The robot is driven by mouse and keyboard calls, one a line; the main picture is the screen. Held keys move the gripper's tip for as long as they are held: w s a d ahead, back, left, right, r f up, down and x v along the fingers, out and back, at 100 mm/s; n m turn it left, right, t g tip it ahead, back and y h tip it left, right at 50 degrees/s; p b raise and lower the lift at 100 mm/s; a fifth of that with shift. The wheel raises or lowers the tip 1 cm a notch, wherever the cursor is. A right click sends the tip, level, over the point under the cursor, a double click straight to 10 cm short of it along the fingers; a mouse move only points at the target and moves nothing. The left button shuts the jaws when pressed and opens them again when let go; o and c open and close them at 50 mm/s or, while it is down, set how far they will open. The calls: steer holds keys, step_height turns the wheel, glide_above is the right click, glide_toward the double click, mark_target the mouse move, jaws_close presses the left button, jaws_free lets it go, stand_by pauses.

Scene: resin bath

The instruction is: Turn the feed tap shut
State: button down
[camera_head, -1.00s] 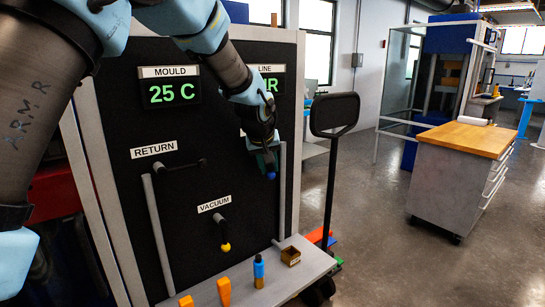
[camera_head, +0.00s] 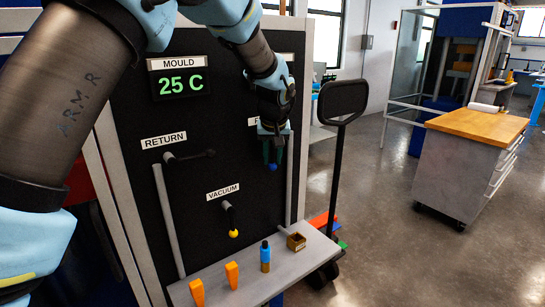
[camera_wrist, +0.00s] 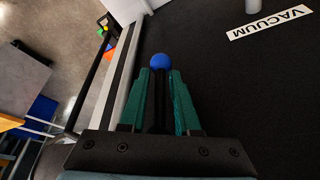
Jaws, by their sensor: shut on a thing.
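The feed tap shows as a blue ball end (camera_head: 272,167) on the black panel, just below my gripper (camera_head: 273,142). In the wrist view the blue ball (camera_wrist: 159,61) sits just past the tips of my green fingers (camera_wrist: 158,85). The fingers are shut on the tap's dark lever, which runs between them. In the head view the ball hangs below the fingers, and my gripper hides the lever's pivot. The label above (camera_head: 252,122) is mostly covered by my wrist.
The return tap (camera_head: 190,156) points right; the vacuum tap (camera_head: 230,218) hangs down with a yellow end. A black-framed post (camera_head: 341,100) stands right of the panel.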

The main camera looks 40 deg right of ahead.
steer(key=c, duration=0.9)
jaws_free()
steer(key=shift+s+a+f, duration=0.1)
steer(key=shift+f, duration=0.05)
steer(key=shift+r, duration=0.45)
steer(key=b+v, duration=0.3)
steer(key=v, duration=0.7)
steer(key=shift+s, duration=0.15)
